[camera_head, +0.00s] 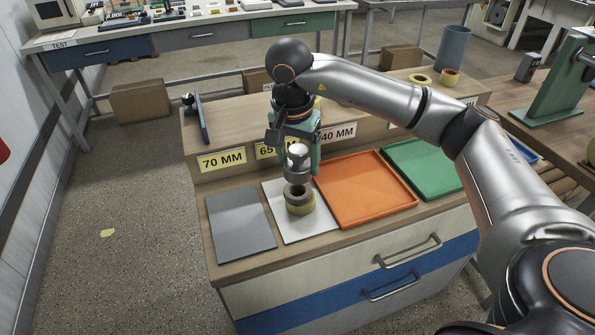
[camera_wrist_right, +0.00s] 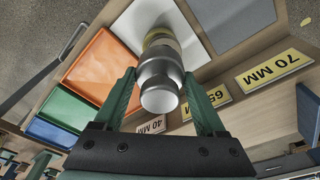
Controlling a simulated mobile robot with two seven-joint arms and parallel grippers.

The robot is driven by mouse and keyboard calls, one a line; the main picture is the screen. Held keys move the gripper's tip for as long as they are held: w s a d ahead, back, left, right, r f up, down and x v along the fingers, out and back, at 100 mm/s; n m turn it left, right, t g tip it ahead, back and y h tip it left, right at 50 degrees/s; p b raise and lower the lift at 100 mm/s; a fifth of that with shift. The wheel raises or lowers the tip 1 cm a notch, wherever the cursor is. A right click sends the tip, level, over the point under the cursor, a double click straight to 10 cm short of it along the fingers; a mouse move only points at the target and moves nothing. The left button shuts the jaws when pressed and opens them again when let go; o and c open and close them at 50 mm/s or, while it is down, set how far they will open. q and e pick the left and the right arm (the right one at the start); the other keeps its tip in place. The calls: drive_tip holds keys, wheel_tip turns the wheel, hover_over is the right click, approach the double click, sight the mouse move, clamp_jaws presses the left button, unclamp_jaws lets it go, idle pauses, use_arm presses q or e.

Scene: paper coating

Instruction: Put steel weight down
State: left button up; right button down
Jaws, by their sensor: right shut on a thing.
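The steel weight (camera_head: 297,168) is a shiny grey stepped cylinder. My right gripper (camera_head: 299,152) is shut on it and holds it upright over the white sheet (camera_head: 318,226). A yellowish tape roll with a dark ring on top (camera_head: 299,206) stands on the sheet directly under the weight. I cannot tell whether the weight touches the ring. In the right wrist view the weight (camera_wrist_right: 158,84) sits between the green fingers, with the yellowish roll (camera_wrist_right: 158,34) beyond it. My left gripper is not in view.
A grey plate (camera_head: 240,226) lies left of the sheet; an orange tray (camera_head: 366,190) and a green tray (camera_head: 422,165) lie to the right, both empty. Behind is a raised wooden ledge with size labels such as 70 MM (camera_head: 222,159). Tape rolls (camera_head: 449,77) sit on the ledge.

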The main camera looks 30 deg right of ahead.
sight(297, 176)
drive_tip(key=shift+w+d+f, duration=0.15)
drive_tip(key=shift+w+f, duration=0.25)
drive_tip(key=shift+w+d+f, duration=0.15)
drive_tip(key=shift+f, duration=0.85)
drive_tip(key=shift+w+d+f, duration=0.1)
drive_tip(key=shift+w+f, duration=0.05)
drive_tip(key=shift+f, duration=0.8)
drive_tip(key=shift+f, duration=0.45)
drive_tip(key=shift+f, duration=0.2)
unclamp_jaws()
